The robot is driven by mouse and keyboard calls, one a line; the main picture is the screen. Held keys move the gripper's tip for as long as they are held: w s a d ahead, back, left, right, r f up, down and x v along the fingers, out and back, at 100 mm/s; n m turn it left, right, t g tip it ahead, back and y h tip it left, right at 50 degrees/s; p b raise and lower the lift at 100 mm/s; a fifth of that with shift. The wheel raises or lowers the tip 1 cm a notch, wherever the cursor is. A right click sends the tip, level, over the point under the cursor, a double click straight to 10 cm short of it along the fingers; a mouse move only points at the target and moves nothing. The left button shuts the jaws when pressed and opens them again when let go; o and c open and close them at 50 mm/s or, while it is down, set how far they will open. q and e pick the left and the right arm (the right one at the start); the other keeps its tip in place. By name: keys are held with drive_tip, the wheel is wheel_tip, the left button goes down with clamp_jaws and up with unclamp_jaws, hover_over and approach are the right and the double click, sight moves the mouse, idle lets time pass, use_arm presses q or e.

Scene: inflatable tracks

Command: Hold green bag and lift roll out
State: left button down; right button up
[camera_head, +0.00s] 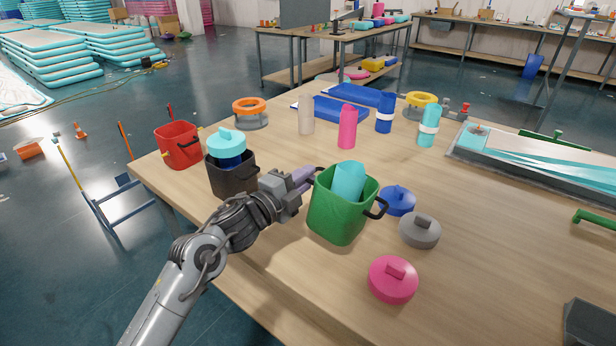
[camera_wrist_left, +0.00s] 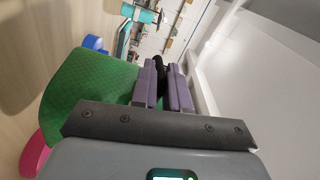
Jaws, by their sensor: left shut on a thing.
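The green bag (camera_head: 338,215) stands upright near the table's front edge, with a black handle (camera_head: 377,208) on its right side. A teal roll (camera_head: 349,181) sits inside it and sticks out above the rim; its lower part is hidden. My left gripper (camera_head: 307,177) is at the bag's left rim, its purple fingers shut on the bag's black left handle (camera_wrist_left: 160,66). In the left wrist view the bag (camera_wrist_left: 92,97) fills the left side, beside the fingers. My right gripper is not in view.
A black bag (camera_head: 232,180) with a teal-lidded item and a red bag (camera_head: 178,146) stand left. Blue (camera_head: 397,201), grey (camera_head: 420,230) and pink (camera_head: 393,280) lids lie right of the green bag. A pink bottle (camera_head: 347,127) stands behind. The table's right middle is clear.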

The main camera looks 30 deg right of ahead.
use_arm(q)
drive_tip(key=w+a+f+b, duration=0.3)
drive_tip(key=w+a+f, duration=0.1)
drive_tip(key=w+f, duration=0.1)
drive_tip(key=shift+f+b, duration=0.4)
drive_tip(key=shift+f, duration=0.15)
idle(1.4)
drive_tip(key=shift+a, duration=0.1)
idle(0.4)
drive_tip(key=c, duration=1.1)
unclamp_jaws()
drive_tip(key=shift+c, duration=0.4)
